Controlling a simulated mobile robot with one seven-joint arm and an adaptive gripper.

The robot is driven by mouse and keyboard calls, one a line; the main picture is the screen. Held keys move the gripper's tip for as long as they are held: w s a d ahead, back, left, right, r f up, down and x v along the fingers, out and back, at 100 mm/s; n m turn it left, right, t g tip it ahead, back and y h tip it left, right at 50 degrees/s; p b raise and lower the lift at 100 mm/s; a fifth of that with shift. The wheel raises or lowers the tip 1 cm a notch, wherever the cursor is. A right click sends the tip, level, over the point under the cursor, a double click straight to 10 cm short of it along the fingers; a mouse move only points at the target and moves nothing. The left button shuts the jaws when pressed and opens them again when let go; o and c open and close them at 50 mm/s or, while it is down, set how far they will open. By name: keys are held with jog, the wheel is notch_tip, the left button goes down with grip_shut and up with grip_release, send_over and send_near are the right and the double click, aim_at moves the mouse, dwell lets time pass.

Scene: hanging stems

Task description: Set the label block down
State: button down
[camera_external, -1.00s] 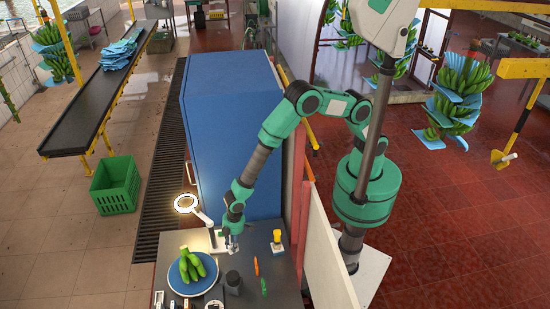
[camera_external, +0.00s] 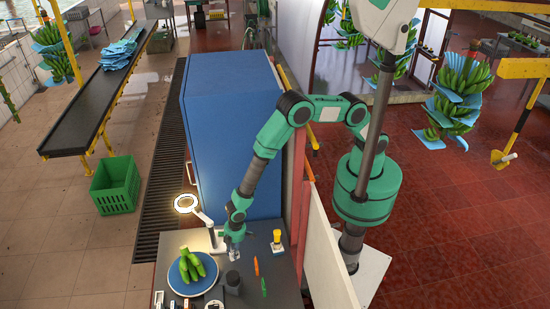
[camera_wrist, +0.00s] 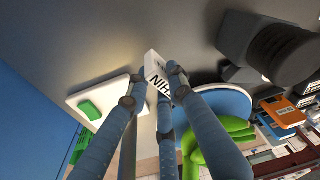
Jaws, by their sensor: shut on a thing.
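The label block (camera_wrist: 156,69) is white with dark lettering and sits between my fingertips in the wrist view. My gripper (camera_wrist: 154,84) is shut on it, with fingers on both sides covering part of it. In the external view my gripper (camera_external: 234,250) is low over the grey worktop (camera_external: 262,252), between the magnifier lamp stand and the black cylinder. The block is too small to make out clearly there. I cannot tell whether its underside touches the worktop.
A round blue plate (camera_external: 178,283) with green bananas (camera_external: 193,266) is left of my gripper. A ring lamp (camera_external: 186,203), a black cylinder (camera_external: 233,281), a yellow-topped item (camera_external: 277,239) and an orange tool (camera_external: 256,266) surround it. A tall blue cabinet (camera_external: 230,130) stands behind.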

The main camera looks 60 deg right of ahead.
jog(key=shift+f+p, duration=0.35)
jog(key=shift+f, duration=1.45)
jog(key=shift+f, duration=0.15)
jog(key=c, duration=1.5)
grip_release()
jog(key=shift+c, duration=0.2)
jog(key=shift+s+d+r+b, duration=0.1)
jog(key=shift+d+r+b, duration=0.25)
jog(key=shift+r, duration=1.7)
jog(key=shift+s+d+r+b, duration=0.2)
jog(key=shift+r+b, duration=0.2)
jog(key=shift+r, duration=1.6)
jog(key=shift+s+d+r+b, duration=0.1)
jog(key=shift+d+r+b, duration=0.25)
jog(key=shift+r, duration=1.7)
jog(key=shift+w+a+r, duration=0.1)
